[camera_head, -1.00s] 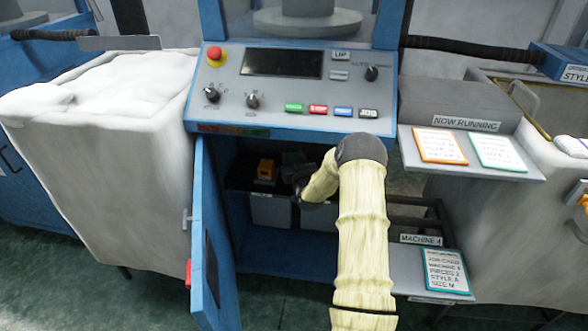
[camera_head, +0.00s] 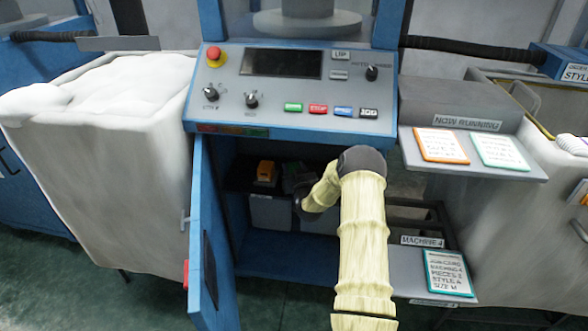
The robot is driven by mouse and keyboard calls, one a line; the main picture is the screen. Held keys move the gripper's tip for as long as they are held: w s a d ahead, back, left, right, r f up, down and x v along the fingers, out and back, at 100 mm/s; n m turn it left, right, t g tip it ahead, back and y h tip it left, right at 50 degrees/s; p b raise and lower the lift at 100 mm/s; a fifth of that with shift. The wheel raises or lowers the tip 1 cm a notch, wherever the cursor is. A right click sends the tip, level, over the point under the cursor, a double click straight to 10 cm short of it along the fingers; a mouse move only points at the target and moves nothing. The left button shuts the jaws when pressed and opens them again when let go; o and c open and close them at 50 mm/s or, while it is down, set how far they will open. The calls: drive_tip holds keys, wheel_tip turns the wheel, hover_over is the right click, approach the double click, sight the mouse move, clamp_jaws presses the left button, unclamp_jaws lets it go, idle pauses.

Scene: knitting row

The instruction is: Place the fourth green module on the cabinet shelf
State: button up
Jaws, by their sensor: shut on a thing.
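The blue cabinet (camera_head: 285,256) stands open under the control panel, and its dark shelf (camera_head: 236,178) is in shadow. My arm reaches in from the right. My gripper (camera_head: 299,190) is inside the cabinet at shelf height, mostly hidden by shadow and by my wrist. It is shut on a dark, greenish block, the green module (camera_head: 296,175), whose outline is hard to make out. I cannot tell whether the module touches the shelf. An orange-yellow module (camera_head: 265,171) sits on the shelf just left of it.
Pale grey bins (camera_head: 272,212) are below the shelf. A side ledge with an orange card (camera_head: 441,145) and a lower ledge with a teal card (camera_head: 447,273) are on the right. The cabinet floor is clear.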

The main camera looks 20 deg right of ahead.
drive_tip(key=o, duration=1)
drive_tip(key=shift+o, duration=0.2)
drive_tip(key=shift+r, duration=0.2)
drive_tip(key=p+v, duration=0.2)
drive_tip(key=v, duration=1)
drive_tip(key=shift+f, duration=0.1)
